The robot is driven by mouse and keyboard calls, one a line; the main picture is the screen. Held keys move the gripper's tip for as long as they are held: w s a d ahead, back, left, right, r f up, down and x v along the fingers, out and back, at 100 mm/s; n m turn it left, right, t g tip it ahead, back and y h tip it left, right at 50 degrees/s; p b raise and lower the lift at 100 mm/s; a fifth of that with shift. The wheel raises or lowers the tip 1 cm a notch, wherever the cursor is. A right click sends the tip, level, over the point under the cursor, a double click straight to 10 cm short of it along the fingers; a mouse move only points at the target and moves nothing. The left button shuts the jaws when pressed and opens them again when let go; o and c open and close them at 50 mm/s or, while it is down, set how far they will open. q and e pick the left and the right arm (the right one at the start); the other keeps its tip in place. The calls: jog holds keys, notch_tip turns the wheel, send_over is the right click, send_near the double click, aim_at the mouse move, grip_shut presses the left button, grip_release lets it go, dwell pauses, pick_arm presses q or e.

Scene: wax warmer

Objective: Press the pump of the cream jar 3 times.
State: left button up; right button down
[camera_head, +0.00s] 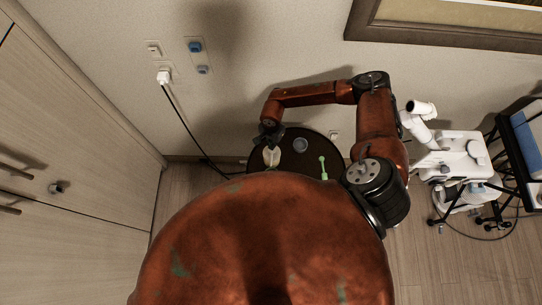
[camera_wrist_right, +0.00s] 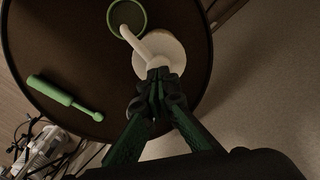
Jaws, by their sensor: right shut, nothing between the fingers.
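The cream jar (camera_head: 271,157) is pale and stands on the left part of a dark round table. In the right wrist view the white jar (camera_wrist_right: 174,53) shows from above, its pump spout (camera_wrist_right: 133,38) pointing to the upper left. My right gripper (camera_head: 269,136) is over the jar, its arm bent across from the right. In the right wrist view its fingertips (camera_wrist_right: 157,73) are shut and empty, overlapping the pump head. I cannot tell whether they touch it, and they hide part of the pump. My left gripper is not in view.
The round table (camera_wrist_right: 60,45) also holds a round green-rimmed container (camera_wrist_right: 127,14) by the spout and a green stick-like tool (camera_wrist_right: 65,94). A white machine on a trolley (camera_head: 455,157) stands to the right. A wall is behind the table, cabinets (camera_head: 70,150) at left.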

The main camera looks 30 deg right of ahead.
jog(key=shift+f, duration=0.2)
jog(key=shift+f+b, duration=1.55)
jog(key=shift+r, duration=0.15)
jog(key=shift+r+p, duration=1.05)
jog(key=shift+r, duration=0.55)
